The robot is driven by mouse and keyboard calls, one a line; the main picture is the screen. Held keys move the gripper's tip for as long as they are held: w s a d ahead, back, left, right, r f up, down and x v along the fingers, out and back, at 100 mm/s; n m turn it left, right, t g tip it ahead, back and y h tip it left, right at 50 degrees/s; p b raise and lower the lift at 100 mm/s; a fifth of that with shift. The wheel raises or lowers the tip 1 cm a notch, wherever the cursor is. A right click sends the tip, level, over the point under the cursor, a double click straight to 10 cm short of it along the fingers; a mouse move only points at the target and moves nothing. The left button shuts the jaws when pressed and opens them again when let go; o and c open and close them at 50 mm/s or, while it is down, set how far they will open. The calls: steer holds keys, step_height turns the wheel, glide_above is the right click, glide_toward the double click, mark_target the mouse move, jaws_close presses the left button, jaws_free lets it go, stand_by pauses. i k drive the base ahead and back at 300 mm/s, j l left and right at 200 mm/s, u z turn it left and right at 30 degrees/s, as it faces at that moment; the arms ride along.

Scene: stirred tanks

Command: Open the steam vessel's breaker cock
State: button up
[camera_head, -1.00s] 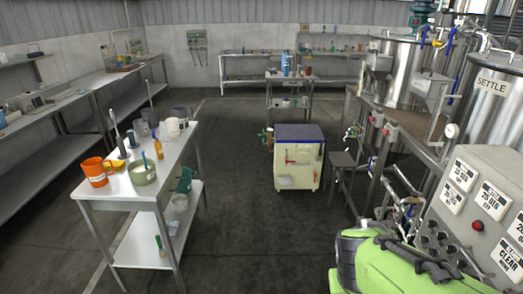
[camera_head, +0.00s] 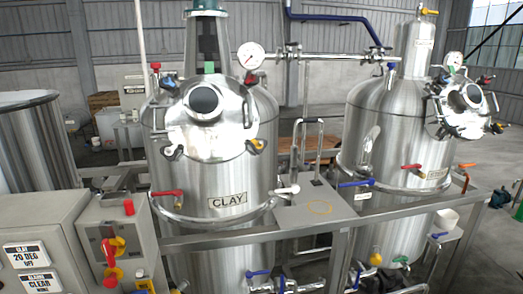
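No label that I can read clearly says steam. The right steel vessel (camera_head: 385,130) has a small plate (camera_head: 437,174) that is too small to read surely, so I cannot confirm it is the steam vessel. A yellow-handled cock (camera_head: 430,12) sits on top of its tall column. A red lever (camera_head: 412,167) and an orange lever (camera_head: 467,166) sit at its side. A blue lever (camera_head: 357,184) points left near its lower left. I cannot tell which of these is the breaker cock. My gripper is not clearly seen.
A steel frame rail (camera_head: 230,238) runs in front. Grey control boxes (camera_head: 45,245) stand at lower left.

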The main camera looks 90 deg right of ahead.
mark_target(409, 167)
steer(key=k+l+z, duration=0.15)
steer(key=z, duration=0.35)
steer(key=k+l+z, duration=0.1)
steer(key=l+z, duration=0.25)
steer(key=z, duration=0.2)
steer(key=l+z, duration=0.25)
steer(key=z, duration=0.25)
steer(key=l+z, duration=0.35)
steer(key=z, duration=0.2)
steer(key=l+z, duration=0.3)
steer(key=z, duration=0.2)
steer(key=i+l+z, duration=0.15)
steer(key=z, duration=0.4)
steer(key=i+l+z, duration=0.2)
steer(key=z, duration=0.3)
steer(key=i+l+z, duration=0.2)
steer(key=z, duration=0.35)
steer(key=l, duration=0.1)
